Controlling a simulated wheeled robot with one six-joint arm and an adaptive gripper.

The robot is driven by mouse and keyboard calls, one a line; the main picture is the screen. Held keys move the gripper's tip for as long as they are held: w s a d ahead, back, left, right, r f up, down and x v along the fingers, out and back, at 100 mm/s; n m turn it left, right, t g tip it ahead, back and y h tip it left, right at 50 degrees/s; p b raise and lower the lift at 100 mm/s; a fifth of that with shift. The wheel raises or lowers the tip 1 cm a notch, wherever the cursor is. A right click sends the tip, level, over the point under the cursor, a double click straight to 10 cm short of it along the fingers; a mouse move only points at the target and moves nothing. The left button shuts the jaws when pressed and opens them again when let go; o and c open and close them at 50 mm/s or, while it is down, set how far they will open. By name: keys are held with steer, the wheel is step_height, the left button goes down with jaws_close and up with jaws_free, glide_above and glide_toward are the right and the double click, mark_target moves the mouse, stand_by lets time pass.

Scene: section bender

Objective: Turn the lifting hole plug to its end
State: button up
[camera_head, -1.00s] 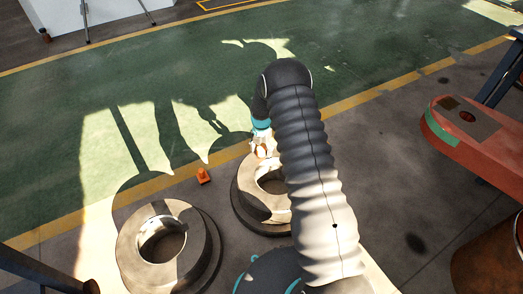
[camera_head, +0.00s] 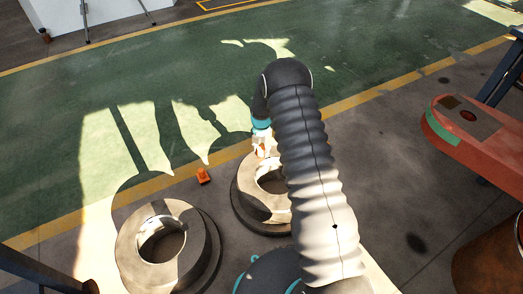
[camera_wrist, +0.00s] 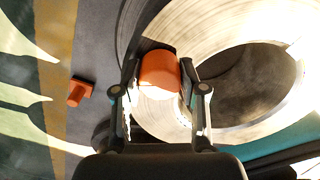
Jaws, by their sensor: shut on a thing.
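An orange lifting hole plug (camera_wrist: 158,70) shows in the wrist view between the two fingers of my gripper (camera_wrist: 160,92), at the rim of a thick steel ring (camera_wrist: 215,32). My gripper is shut on the plug, with a finger on each side of it. How deep the plug sits is hidden. In the head view my gripper (camera_head: 261,149) points down at the far left rim of the ring (camera_head: 254,200), and my arm covers the ring's right side.
A second steel ring (camera_head: 137,242) lies at front left. A red machine part (camera_head: 475,140) stands at right. The green floor behind is clear.

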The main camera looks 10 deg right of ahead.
steer(key=m+b, duration=0.2)
steer(key=m, duration=0.3)
steer(key=shift+f, duration=0.15)
steer(key=m+b, duration=0.2)
steer(key=m, duration=0.3)
steer(key=shift+m, duration=0.3)
steer(key=m+b, duration=0.1)
steer(key=m, duration=0.9)
steer(key=shift+b, duration=0.35)
steer(key=shift+m, duration=0.3)
steer(key=o, duration=1.1)
steer(key=shift+a, duration=0.1)
steer(key=shift+o, duration=0.2)
